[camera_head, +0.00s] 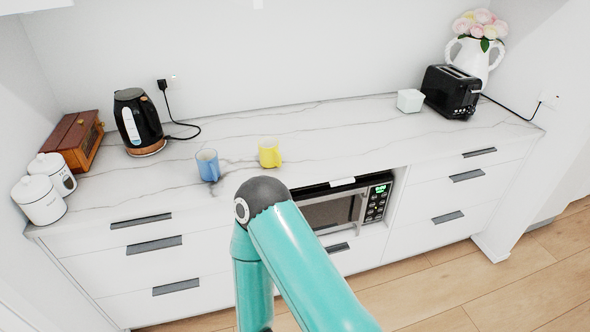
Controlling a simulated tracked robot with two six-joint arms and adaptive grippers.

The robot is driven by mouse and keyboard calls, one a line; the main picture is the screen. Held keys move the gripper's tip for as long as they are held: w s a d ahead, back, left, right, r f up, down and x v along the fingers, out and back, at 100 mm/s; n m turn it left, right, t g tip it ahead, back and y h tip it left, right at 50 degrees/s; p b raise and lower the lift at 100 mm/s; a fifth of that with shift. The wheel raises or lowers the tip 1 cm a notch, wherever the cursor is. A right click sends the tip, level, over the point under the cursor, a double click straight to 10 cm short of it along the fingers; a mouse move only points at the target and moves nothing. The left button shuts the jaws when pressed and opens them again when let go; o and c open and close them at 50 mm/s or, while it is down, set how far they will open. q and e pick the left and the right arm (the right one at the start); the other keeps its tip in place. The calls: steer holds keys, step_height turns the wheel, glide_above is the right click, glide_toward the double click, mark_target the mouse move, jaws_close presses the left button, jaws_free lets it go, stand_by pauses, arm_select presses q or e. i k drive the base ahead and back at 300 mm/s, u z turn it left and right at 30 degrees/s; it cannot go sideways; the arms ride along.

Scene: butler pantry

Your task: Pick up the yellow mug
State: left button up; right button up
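The yellow mug (269,154) stands upright on the white marble-patterned counter (340,135), towards the front and near the middle of its length. It looks unobstructed, and nothing is touching it. A teal link and dark joint of one of my arms show in front of the counter, below the mug in the picture. Neither of my grippers is in view, so I cannot see whether they are open or shut.
A blue mug (207,165) stands left of the yellow one. A black kettle (138,120), white canisters (40,199) and a brown wooden box (76,139) are further left. A small white box (410,100), black toaster (451,92) and flower jug (474,58) stand right. A microwave (338,208) sits below.

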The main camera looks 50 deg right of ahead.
mark_target(270, 157)
steer(key=z, duration=0.1)
steer(key=k, duration=0.4)
steer(key=u, duration=1.2)
steer(key=i, duration=0.1)
steer(key=z, duration=3.05)
steer(key=i, duration=1)
steer(key=u, duration=0.2)
